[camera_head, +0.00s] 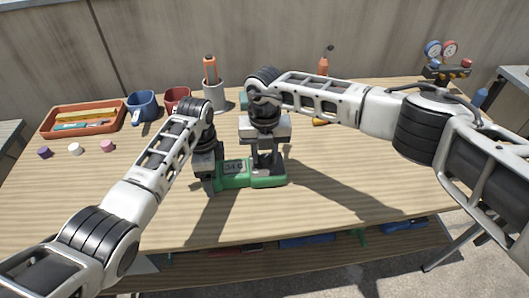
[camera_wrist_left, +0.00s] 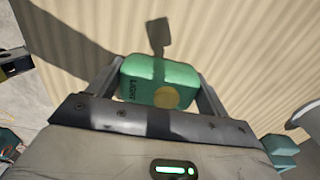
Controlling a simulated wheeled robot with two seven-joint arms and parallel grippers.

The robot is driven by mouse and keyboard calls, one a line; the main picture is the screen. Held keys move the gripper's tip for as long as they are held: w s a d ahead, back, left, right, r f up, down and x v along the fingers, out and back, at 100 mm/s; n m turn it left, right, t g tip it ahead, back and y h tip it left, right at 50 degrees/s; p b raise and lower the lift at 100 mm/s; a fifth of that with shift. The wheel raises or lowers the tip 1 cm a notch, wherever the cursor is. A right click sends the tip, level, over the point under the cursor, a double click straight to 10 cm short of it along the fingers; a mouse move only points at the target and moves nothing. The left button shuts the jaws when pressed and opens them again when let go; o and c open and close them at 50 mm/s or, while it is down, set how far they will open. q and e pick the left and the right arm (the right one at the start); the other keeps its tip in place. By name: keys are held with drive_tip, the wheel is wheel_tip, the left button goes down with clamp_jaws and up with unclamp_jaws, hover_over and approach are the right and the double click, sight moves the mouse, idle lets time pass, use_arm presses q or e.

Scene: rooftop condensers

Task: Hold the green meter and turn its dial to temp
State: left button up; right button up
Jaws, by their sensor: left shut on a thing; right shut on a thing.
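The green meter (camera_head: 237,181) lies on the wooden table with its grey display facing up; dark characters show on the display, too small to read surely. My left gripper (camera_head: 213,178) is shut on the meter's left end. In the left wrist view, the meter's green end (camera_wrist_left: 160,78), with dark lettering and a yellow round spot, sits between the two fingers. My right gripper (camera_head: 267,168) points down over the meter's right part and is shut on the dial there. The gripper covers the dial, so its pointer and markings are hidden.
At the back left are an orange tray (camera_head: 60,133), a blue mug (camera_head: 141,108), a red mug (camera_head: 176,99) and a grey cup (camera_head: 214,97) holding an orange tool. Small caps (camera_head: 75,149) lie front of the tray. Gauges (camera_head: 449,50) stand back right. The front table is clear.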

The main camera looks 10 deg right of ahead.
sight(265, 158)
drive_tip(key=shift+m, duration=1.6)
drive_tip(key=o, duration=1)
drive_tip(key=shift+r, duration=0.15)
wheel_tip(265, 158, up, 12)
drive_tip(key=shift+f, duration=0.1)
use_arm(q)
drive_tip(key=o, duration=1.3)
